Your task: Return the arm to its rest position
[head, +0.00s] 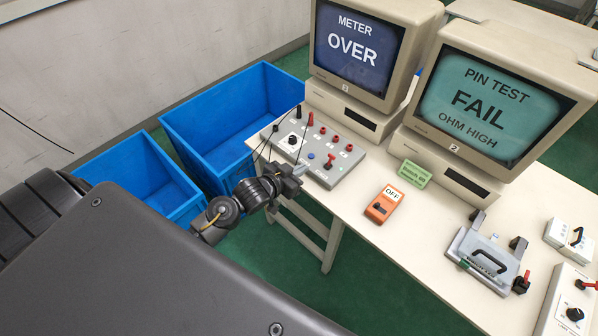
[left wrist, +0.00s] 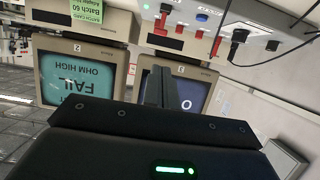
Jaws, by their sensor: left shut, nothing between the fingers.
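My left arm comes in from the left in the head view, and its gripper (head: 292,178) is at the front edge of the grey switch box (head: 333,172), overlapping it in the picture. I cannot tell from this view whether it touches the box. In the left wrist view the fingers (left wrist: 160,88) are together with nothing between them, and the picture is upside down. The box carries several knobs, red levers and plugs. My right gripper is in neither view.
Two monitors stand behind, one reading METER OVER (head: 355,48), the other PIN TEST FAIL (head: 490,105). An orange OFF unit (head: 383,204), a green tag (head: 414,173) and a grey clamp fixture (head: 487,262) are on the table (head: 405,250). Blue bins (head: 215,125) stand at left on the floor.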

